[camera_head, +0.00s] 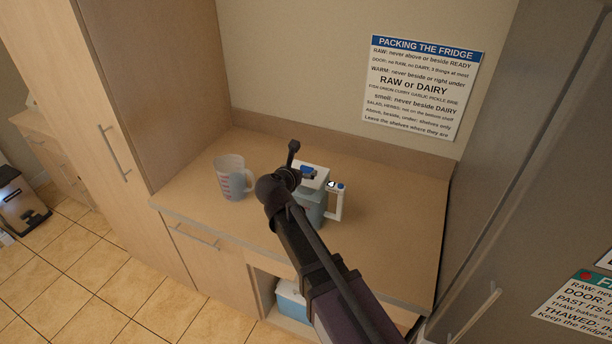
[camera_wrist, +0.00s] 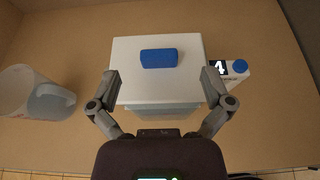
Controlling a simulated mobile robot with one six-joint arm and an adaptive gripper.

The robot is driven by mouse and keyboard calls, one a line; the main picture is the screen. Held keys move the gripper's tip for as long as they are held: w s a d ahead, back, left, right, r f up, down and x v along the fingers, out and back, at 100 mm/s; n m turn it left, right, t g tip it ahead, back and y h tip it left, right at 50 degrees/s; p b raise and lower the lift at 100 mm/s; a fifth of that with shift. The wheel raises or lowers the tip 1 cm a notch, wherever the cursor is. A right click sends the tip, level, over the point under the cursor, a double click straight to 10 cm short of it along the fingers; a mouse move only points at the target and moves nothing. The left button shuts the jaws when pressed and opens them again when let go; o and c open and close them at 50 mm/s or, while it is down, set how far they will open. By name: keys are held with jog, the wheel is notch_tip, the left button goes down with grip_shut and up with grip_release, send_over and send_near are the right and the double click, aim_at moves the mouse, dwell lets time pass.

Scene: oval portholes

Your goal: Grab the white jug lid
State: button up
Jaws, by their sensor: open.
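The white jug lid (camera_wrist: 185,88) is a flat, nearly square plate with a blue grip (camera_wrist: 159,58) on top. In the head view the lid (camera_head: 318,174) is partly hidden by my arm. My gripper (camera_wrist: 162,83) is open above the lid. Its fingers appear on either side of the lid's near part in the wrist view, with the blue grip farther forward between and beyond the fingertips. Nothing is held. The gap in height cannot be told.
A clear measuring jug (camera_head: 232,178) with red marks stands on the counter (camera_head: 390,222) to the left. A wall backs the counter, and a tall grey panel (camera_head: 520,130) bounds the right. Counter space is free right of the lidded jug.

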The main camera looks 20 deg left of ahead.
aim_at(307, 168)
jog(key=shift+f+b+x, duration=0.2)
jog(key=shift+b+x, duration=0.45)
jog(key=shift+x, duration=0.4)
jog(key=shift+f+b+x, duration=0.2)
jog(key=shift+b+x, duration=0.4)
jog(key=shift+x, duration=0.45)
jog(key=shift+w+f, duration=0.15)
jog(key=shift+w, duration=0.2)
jog(key=shift+c, duration=0.2)
jog(key=c, duration=1.2)
